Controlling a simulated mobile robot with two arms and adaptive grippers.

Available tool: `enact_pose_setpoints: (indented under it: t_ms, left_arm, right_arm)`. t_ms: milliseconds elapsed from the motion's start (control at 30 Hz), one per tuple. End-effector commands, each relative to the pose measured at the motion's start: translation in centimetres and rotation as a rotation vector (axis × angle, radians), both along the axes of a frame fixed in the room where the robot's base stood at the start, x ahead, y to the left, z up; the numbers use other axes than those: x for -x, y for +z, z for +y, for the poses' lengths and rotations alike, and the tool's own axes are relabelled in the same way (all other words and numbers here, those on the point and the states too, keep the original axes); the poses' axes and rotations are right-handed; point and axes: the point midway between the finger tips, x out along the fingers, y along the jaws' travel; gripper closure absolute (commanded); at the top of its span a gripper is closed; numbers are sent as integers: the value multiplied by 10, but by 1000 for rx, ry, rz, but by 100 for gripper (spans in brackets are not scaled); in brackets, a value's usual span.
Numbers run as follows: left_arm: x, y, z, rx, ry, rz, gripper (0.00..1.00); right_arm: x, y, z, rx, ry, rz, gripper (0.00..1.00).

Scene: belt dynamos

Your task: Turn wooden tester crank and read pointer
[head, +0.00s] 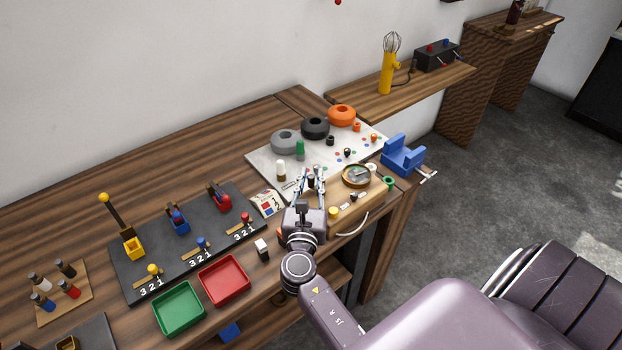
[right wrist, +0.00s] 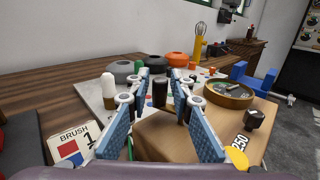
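The wooden tester (head: 345,211) is a light wooden box near the table's right end. Its round pointer dial (head: 356,176) has a brown rim; it also shows in the right wrist view (right wrist: 229,92), too small to read. My right gripper (head: 307,178) reaches over the tester's left part. In the right wrist view its blue-padded fingers (right wrist: 161,88) stand apart on either side of an upright dark knob (right wrist: 159,95), seemingly the crank's handle. I see gaps beside the knob, so the fingers look open around it. The crank's arm is hidden. My left gripper is out of view.
A pale board (head: 262,163) with grey, black and orange rings lies behind the tester. A brush card (head: 267,203) is left of my gripper. A blue cradle (head: 402,158) stands to the right. Red (head: 224,296) and green (head: 178,328) trays lie at the front left.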

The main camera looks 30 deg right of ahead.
Motion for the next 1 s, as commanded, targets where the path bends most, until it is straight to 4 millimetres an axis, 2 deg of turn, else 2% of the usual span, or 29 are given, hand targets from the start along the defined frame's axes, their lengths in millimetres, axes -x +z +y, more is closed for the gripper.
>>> enact_pose_setpoints:
  t_ms: [367, 800, 1000]
  left_arm:
    - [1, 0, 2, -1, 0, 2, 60]
    - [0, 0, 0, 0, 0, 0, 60]
    - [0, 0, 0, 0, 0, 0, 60]
  right_arm:
    - [2, -1, 2, 0, 1, 1, 70]
    - [51, -1, 42, 0, 1, 2, 70]
    - [58, 0, 48, 0, 0, 0, 70]
